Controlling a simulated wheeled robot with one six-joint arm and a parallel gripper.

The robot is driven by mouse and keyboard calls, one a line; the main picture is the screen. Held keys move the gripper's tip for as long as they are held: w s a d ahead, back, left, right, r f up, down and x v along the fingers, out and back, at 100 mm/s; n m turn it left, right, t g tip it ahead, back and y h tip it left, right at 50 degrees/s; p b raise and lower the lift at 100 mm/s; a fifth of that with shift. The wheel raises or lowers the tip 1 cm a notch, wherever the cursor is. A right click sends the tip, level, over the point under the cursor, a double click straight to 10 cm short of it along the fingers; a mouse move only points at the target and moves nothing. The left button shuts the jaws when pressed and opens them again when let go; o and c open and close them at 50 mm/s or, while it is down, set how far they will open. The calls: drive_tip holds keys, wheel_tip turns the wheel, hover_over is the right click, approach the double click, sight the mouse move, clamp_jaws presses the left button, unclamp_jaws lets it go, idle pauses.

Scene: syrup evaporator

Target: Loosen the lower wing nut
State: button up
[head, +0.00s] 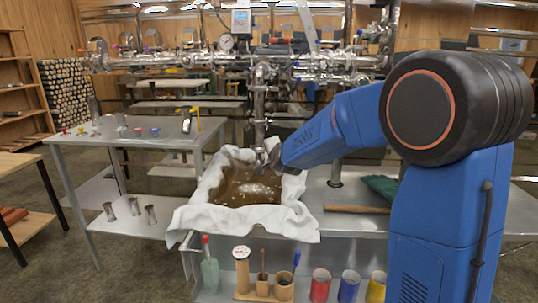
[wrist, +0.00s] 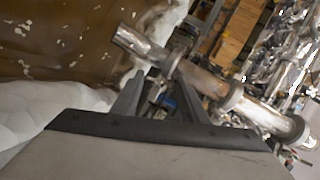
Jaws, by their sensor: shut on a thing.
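A silver vertical pipe (head: 259,105) with clamp rings comes down over the cloth-lined pan in the head view. In the wrist view the same pipe (wrist: 205,80) runs diagonally, with its open end at upper left. My gripper (head: 273,158) is beside the pipe's lower part. In the wrist view its two dark fingers (wrist: 158,78) reach to the clamp ring near the pipe's end, shut on a small metal piece there, apparently the lower wing nut (wrist: 156,91). The nut's wings are partly hidden by the fingers and too small to make out in the head view.
The pan of brown liquid is draped with white cloth (head: 205,222) below the pipe. A wooden stick (head: 356,209) and green cloth (head: 383,187) lie on the bench to the right. Pipework (head: 180,62) crosses behind. A metal side table (head: 82,140) stands at left.

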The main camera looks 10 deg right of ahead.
idle(0.3)
drive_tip(key=o, duration=1.1)
drive_tip(key=v, duration=1.7)
drive_tip(key=shift+s, duration=0.15)
